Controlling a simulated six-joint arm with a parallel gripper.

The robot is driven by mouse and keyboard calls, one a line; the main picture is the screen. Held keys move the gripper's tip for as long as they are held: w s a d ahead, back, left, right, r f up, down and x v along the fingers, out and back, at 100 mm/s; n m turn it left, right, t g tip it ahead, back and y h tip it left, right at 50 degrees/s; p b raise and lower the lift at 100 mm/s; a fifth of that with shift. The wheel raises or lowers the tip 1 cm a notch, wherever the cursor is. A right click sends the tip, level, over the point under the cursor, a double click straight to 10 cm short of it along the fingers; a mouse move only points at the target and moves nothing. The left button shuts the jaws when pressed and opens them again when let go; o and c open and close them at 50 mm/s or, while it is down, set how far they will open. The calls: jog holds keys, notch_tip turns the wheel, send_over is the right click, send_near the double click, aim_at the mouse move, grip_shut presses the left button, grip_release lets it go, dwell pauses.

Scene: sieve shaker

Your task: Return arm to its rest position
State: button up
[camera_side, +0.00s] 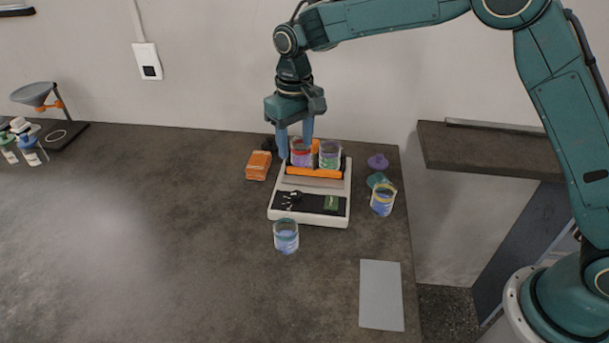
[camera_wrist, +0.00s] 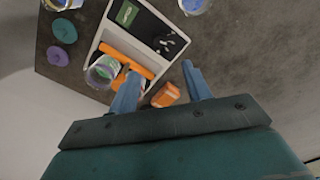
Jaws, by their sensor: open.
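My gripper (camera_side: 295,146) is open, fingers pointing down, above the back left of the white sieve shaker (camera_side: 279,206). One jar with a red band (camera_side: 301,158) stands on the shaker close by the fingers; I cannot tell whether they touch it. A second jar with green and purple contents (camera_side: 330,155) stands to its right, by the orange clamp bars (camera_side: 314,171). In the wrist view, my gripper (camera_wrist: 160,72) has its fingers spread wide apart. One jar (camera_wrist: 103,71) shows left of the left finger; the red-banded jar is hidden or cannot be made out.
An orange block (camera_side: 258,165) lies left of the shaker. Loose jars stand in front (camera_side: 286,236) and to the right (camera_side: 383,201). A purple lid (camera_side: 378,162) and teal lid (camera_side: 377,179) lie behind the right jar. A grey sheet (camera_side: 381,295) lies front right. The table's middle left is clear.

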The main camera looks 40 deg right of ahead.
jog(key=shift+r, duration=0.1)
jog(key=s+d+r+t, duration=0.3)
jog(key=s+d+r, duration=0.6)
jog(key=s+r, duration=0.5)
jog(key=s+d+f+t, duration=0.1)
jog(key=s+d, duration=0.2)
jog(key=s, duration=0.7)
jog(key=s+d+m+t, duration=0.1)
jog(key=s+d, duration=0.2)
jog(key=s, duration=0.7)
jog(key=shift+d+f+t, duration=0.15)
jog(key=shift+f+t, duration=0.15)
jog(key=shift+f, duration=0.05)
